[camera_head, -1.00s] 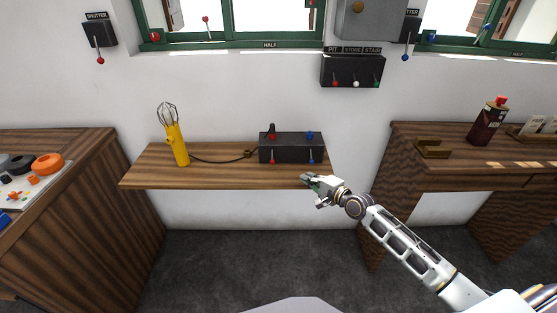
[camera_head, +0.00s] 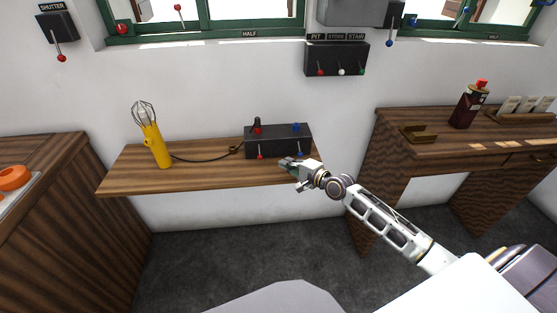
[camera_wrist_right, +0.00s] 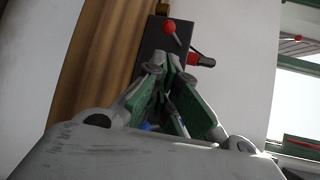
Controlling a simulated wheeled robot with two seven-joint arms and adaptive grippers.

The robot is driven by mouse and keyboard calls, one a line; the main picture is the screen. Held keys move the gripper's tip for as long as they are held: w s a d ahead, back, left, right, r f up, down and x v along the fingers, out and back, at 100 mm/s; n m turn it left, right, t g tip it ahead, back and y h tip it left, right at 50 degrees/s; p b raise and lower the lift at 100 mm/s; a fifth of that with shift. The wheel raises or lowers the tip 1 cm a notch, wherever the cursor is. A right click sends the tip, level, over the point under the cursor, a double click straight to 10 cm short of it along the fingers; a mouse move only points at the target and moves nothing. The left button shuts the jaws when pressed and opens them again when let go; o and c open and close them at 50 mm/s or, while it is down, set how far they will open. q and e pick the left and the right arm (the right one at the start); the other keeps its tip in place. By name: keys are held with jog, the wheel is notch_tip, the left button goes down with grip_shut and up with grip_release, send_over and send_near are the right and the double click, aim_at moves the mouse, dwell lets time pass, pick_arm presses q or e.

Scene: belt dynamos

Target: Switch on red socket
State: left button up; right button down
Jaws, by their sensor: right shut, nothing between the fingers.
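A dark socket box (camera_head: 277,141) stands on the wall shelf. Its red socket (camera_head: 257,130) is at the left with a black plug in it; its blue socket (camera_head: 296,128) is at the right. The red-knobbed lever (camera_head: 260,156) on its front hangs down. The blue lever is mostly hidden by my right gripper (camera_head: 286,162), which is shut and empty before the box's right half. In the right wrist view the fingertips (camera_wrist_right: 174,62) are close to the box (camera_wrist_right: 158,38), with the red lever knob (camera_wrist_right: 169,27) beyond them. My left gripper is out of view.
A three-lever switch box (camera_head: 337,59) hangs above. A desk (camera_head: 400,140) with a dark bottle (camera_head: 468,105) stands right. The shelf front is clear.

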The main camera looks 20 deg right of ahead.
jog(key=shift+w, duration=0.15)
jog(key=shift+x, duration=1.9)
jog(key=shift+b+x, duration=0.35)
jog(key=shift+x, duration=0.55)
jog(key=shift+w+a+f, duration=0.1)
jog(key=shift+w+a, duration=0.2)
jog(key=shift+w, duration=0.25)
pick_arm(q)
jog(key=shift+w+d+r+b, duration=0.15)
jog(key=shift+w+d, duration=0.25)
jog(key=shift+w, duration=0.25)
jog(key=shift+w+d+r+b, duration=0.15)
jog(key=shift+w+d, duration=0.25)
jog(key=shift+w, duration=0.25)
pick_arm(e)
jog(key=shift+x, duration=1.35)
pick_arm(q)
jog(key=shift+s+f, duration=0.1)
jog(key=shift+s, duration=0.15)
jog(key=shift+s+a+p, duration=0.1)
jog(key=shift+p, duration=0.2)
